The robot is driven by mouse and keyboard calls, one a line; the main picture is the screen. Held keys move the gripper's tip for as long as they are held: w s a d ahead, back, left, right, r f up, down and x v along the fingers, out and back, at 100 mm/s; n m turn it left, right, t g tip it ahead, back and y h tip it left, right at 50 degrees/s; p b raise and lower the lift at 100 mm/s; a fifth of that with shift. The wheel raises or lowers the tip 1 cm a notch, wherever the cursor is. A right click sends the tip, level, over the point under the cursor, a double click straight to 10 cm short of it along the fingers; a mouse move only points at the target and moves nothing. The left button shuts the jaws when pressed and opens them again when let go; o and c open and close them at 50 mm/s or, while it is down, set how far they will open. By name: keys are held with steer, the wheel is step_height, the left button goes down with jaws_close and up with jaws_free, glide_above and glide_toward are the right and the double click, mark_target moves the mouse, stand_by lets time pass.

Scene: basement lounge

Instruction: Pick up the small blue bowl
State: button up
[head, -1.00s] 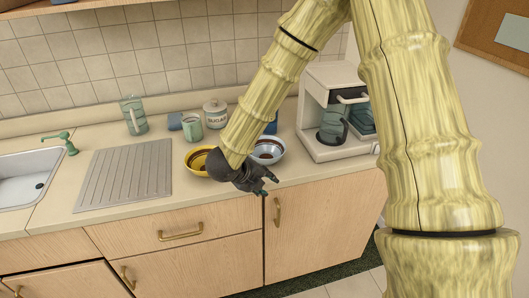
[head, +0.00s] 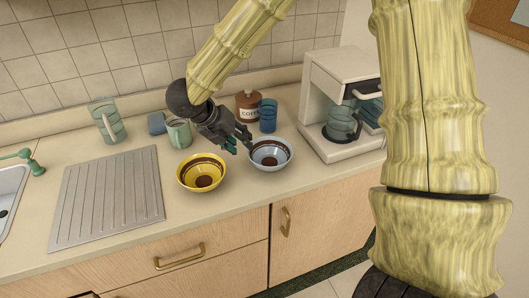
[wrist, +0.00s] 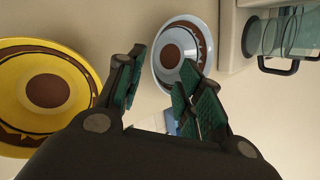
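The small blue bowl (head: 271,154) is light blue with a brown band and brown centre. It stands upright on the counter, right of a yellow bowl (head: 201,172). My gripper (head: 239,141) is above the counter at the blue bowl's left side in the head view. In the wrist view the blue bowl (wrist: 182,55) lies beyond my gripper's green-padded fingers (wrist: 160,92). The fingers are apart with nothing between them. The right fingers cover part of the bowl's near edge. I cannot tell whether a fingertip touches the rim.
A coffee maker (head: 335,100) stands to the right. A brown canister (head: 248,106) and a blue cup (head: 268,115) stand behind the blue bowl. A green mug (head: 179,132), a pitcher (head: 107,121) and a ribbed drainboard (head: 107,198) are to the left. Bare counter lies before the bowls.

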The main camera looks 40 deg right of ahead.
mark_target(252, 153)
steer(key=x, duration=0.4)
steer(key=shift+w+p, duration=0.15)
steer(key=shift+p, duration=0.15)
steer(key=shift+d+f+p, duration=0.3)
steer(key=shift+f+p, duration=0.05)
steer(key=x, duration=0.1)
steer(key=p+x, duration=0.1)
steer(key=x, duration=0.1)
steer(key=shift+w+f, duration=0.1)
steer(key=shift+w, duration=0.15)
steer(key=shift+s+d+f, duration=0.1)
steer(key=shift+d+f, duration=0.15)
steer(key=shift+f, duration=0.3)
jaws_close()
